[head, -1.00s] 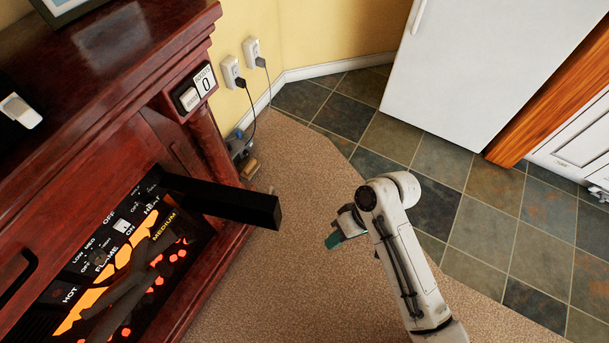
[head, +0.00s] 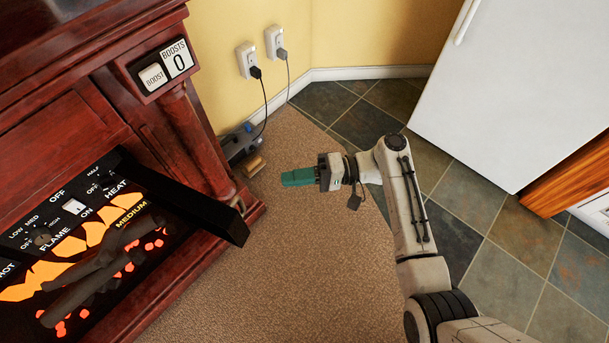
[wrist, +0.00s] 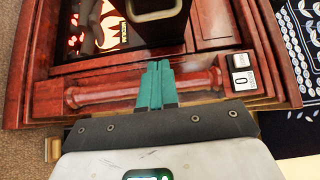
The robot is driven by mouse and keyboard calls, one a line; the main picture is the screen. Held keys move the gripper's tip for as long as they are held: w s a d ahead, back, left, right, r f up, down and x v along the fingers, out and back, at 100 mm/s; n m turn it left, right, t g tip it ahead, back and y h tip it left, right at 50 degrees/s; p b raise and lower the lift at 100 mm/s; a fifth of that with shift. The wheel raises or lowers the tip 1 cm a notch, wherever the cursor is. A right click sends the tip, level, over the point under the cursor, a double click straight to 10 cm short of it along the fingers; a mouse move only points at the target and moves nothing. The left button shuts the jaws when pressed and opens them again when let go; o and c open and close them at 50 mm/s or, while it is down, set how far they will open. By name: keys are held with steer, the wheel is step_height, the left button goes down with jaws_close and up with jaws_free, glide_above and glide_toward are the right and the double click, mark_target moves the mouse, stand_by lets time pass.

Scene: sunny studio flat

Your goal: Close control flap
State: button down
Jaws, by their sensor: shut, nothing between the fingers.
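The control flap (head: 190,205) is a black panel on the front of the red wooden fireplace. It stands open, sticking out toward the room. Behind it show the control panel (head: 75,212) with its knobs and white switch, and glowing logs below. In the wrist view a dark block-like piece with a pale rim, apparently the flap's end (wrist: 157,12), is at the top middle. My gripper (head: 283,178) has green fingers, shut and empty. It is to the right of the flap's outer end, apart from it, pointing left. In the wrist view the shut fingertips (wrist: 158,66) point toward the fireplace.
A fireplace post (head: 195,145) stands behind the flap. Wall sockets (head: 262,55) with cords lead to a grey device (head: 238,140) on the floor. A white appliance (head: 510,90) is at the right.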

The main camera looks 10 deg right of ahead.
steer(key=s+a, duration=0.2)
steer(key=a, duration=0.6)
steer(key=shift+a, duration=0.35)
steer(key=shift+s+f, duration=0.1)
steer(key=shift+s, duration=0.05)
